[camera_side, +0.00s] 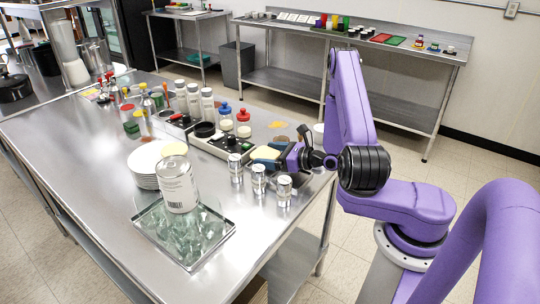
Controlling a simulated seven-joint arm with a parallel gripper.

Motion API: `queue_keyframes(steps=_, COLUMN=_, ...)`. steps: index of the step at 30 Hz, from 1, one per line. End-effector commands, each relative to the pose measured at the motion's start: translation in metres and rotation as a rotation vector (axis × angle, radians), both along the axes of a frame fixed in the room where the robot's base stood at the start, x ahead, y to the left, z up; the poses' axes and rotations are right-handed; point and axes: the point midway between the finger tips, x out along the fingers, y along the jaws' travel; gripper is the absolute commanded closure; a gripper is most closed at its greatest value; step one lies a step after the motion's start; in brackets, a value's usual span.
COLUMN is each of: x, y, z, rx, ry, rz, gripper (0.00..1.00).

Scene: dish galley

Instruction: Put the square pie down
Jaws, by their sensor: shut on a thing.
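My gripper (284,158) is low over the right end of the steel table, its fingers pointing left. It is shut on a small pale yellow, flat thing (265,152), which looks like the square pie. The pie is at the fingertips, beside the grey device with black knobs. Its far side and underside are hard to make out, and I cannot tell whether it touches the table (90,165).
Several metal-and-glass jars (258,180) stand just in front of my gripper. Bottles with blue and red caps (243,122) stand behind it.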

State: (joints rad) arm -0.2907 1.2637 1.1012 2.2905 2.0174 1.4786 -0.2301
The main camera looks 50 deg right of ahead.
Motion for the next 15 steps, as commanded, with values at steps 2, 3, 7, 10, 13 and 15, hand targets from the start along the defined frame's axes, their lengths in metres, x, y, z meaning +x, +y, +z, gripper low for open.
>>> queue_keyframes(steps=2, x=0.0001, y=-0.0001, z=-0.0013, rx=-0.001, ry=-0.002, rz=0.000, gripper=0.45)
queue_keyframes(steps=3, x=0.0001, y=-0.0001, z=-0.0013, rx=-0.001, ry=-0.002, rz=-0.001, gripper=0.45)
queue_keyframes(steps=7, x=0.0000, y=-0.0002, z=-0.0011, rx=-0.001, ry=-0.002, rz=-0.001, gripper=0.45)
queue_keyframes(steps=10, x=-0.0001, y=-0.0002, z=-0.0021, rx=0.000, ry=-0.002, rz=-0.001, gripper=0.45)
queue_keyframes(steps=13, x=-0.0001, y=-0.0002, z=-0.0050, rx=0.001, ry=-0.001, rz=-0.001, gripper=0.45)
queue_keyframes(steps=15, x=-0.0002, y=-0.0003, z=-0.0068, rx=0.001, ry=-0.001, rz=-0.001, gripper=0.45)
